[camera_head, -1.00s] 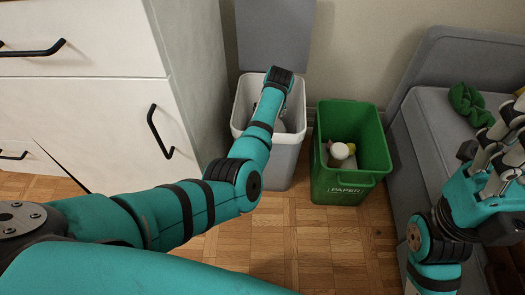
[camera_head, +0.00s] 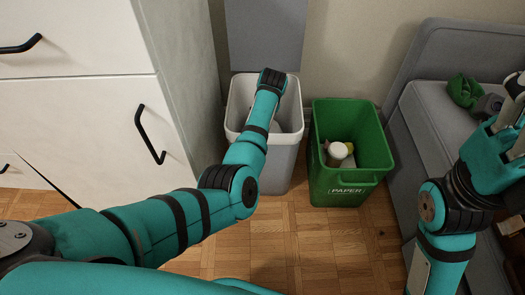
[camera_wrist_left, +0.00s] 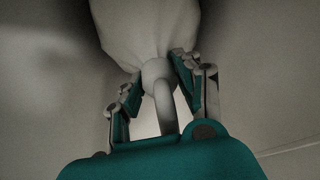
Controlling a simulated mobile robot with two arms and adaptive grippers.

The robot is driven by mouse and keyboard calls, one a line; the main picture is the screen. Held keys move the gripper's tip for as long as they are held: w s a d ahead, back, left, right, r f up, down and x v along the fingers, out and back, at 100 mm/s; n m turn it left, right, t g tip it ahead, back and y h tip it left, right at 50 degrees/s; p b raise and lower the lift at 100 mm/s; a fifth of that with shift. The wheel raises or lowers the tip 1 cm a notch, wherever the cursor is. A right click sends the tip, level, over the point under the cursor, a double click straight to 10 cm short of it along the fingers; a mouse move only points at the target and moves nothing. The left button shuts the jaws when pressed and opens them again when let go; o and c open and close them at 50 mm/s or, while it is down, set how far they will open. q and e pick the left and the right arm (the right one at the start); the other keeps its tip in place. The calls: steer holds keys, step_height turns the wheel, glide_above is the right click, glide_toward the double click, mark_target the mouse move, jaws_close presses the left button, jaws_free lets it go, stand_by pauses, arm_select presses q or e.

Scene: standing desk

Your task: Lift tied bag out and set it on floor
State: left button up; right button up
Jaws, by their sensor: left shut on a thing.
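The tied bag (camera_wrist_left: 150,30) is pale, with a gathered neck and a knot, in the left wrist view. My left gripper (camera_wrist_left: 158,76) is shut on the bag's neck at the knot, with a finger on either side. In the head view my left arm reaches down into the open grey-white bin (camera_head: 278,165), and my wrist hides the fingers and most of the bin's inside. The bag cannot be clearly made out there. My right gripper (camera_head: 513,105) is raised at the right edge, partly cut off, and its finger opening is unclear.
The bin's grey lid (camera_head: 266,35) stands up against the wall. A green paper bin (camera_head: 345,190) with a few items stands close on the right. A white cabinet (camera_head: 90,115) is at left, a grey sofa (camera_head: 440,120) at right. Wooden floor (camera_head: 300,240) in front is clear.

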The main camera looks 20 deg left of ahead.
arm_select(q)
steer(key=shift+r, duration=0.1)
steer(key=c, duration=0.3)
steer(key=shift+c, duration=0.2)
